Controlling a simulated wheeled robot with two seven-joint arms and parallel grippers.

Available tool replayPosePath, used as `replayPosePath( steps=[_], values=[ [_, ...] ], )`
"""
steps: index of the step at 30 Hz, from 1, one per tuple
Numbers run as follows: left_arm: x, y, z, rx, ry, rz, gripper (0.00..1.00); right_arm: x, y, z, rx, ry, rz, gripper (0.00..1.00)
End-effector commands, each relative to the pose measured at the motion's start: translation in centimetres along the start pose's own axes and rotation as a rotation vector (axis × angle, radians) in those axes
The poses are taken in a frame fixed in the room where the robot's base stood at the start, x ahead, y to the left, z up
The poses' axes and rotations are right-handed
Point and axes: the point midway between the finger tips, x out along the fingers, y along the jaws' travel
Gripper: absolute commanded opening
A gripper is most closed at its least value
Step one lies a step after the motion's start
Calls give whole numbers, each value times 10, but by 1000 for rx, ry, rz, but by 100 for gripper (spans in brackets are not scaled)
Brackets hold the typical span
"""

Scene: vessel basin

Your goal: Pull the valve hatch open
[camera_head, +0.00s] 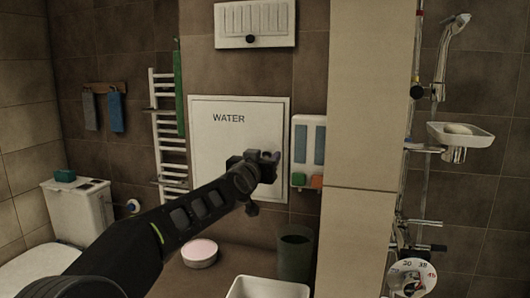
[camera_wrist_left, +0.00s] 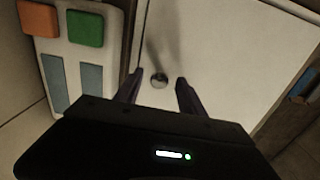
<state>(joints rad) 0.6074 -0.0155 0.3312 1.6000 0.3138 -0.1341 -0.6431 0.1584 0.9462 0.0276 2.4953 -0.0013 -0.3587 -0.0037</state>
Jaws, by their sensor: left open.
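The valve hatch (camera_head: 215,145) is a white square panel marked WATER, set in the brown tiled wall, and looks shut. My left arm reaches to its lower right part, and my left gripper (camera_head: 266,163) is in front of it there. In the left wrist view, the hatch (camera_wrist_left: 225,55) fills the upper middle, with a small round metal knob (camera_wrist_left: 159,80) on it. The gripper (camera_wrist_left: 160,78) is open, with one finger on each side of the knob. Contact with the knob cannot be told. In the head view the gripper hides the knob.
A white dispenser (camera_head: 299,150) with orange and green parts hangs just right of the hatch. A tiled partition (camera_head: 362,100) stands beyond it. A towel rail (camera_head: 168,130) is at the left. A dark bin (camera_head: 294,255), white basin (camera_head: 267,288) and pink-topped round box (camera_head: 200,253) are below.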

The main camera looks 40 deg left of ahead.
Motion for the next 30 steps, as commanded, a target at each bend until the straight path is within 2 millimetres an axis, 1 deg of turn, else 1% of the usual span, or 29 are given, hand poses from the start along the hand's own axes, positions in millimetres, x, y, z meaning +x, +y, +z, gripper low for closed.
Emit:
replayPosePath(
  steps=[3,9,11,26,27,30],
  values=[
    [4,0,0,-1,0,0,47,-2,-1,0,0,0,0,36],
    [4,0,0,0,0,0,47,-1,0,0,0,0,0,36],
    [4,0,0,0,0,0,43,-1,0,0,0,0,0,36],
    [4,0,0,0,0,0,2,-1,0,0,0,0,0,36],
    [4,0,0,0,0,0,0,-1,0,0,0,0,0,36],
    [4,0,0,0,0,0,0,-1,0,0,0,0,0,36]
  ],
)
